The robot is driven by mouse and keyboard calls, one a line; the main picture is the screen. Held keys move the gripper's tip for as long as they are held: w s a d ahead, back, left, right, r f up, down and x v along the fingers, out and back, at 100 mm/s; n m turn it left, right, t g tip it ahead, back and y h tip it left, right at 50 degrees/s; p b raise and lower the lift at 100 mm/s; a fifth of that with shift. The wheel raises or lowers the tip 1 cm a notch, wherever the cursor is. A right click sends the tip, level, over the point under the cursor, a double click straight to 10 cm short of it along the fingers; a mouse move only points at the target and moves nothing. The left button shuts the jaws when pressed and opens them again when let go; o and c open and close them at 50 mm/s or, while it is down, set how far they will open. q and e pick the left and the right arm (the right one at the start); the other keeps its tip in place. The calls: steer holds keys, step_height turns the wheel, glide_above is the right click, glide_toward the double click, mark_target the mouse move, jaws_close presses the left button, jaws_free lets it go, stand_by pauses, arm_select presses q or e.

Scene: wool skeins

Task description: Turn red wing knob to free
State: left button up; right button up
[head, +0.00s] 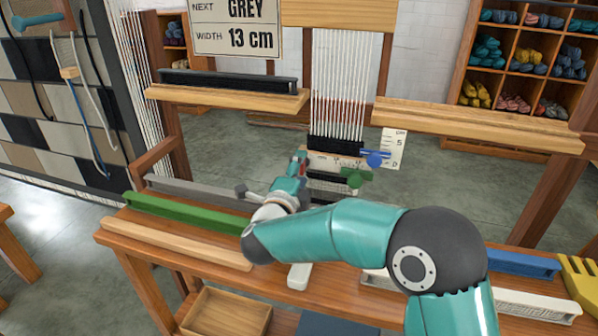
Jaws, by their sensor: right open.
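The small loom frame (336,145) stands behind the bench, with white warp threads (338,85) running down into it. A blue wing knob (376,158) and a green wing knob (355,179) show on its right side. A small red patch (302,154) shows at its left, right by my right gripper; it may be the red wing knob, but it is too small and covered to tell its turn. My right gripper (299,163) is open, its fingers pointing away from me at the red patch. I cannot tell whether they touch it. My left gripper is out of view.
Green (185,213), grey (200,193) and wooden bars lie on the bench's left. A blue bar (522,264) and a yellow comb (580,283) lie at right. A sign (236,27) hangs above. Yarn shelves (525,60) stand at the back right.

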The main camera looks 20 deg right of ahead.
steer(key=v, duration=1.2)
steer(key=shift+f, duration=0.1)
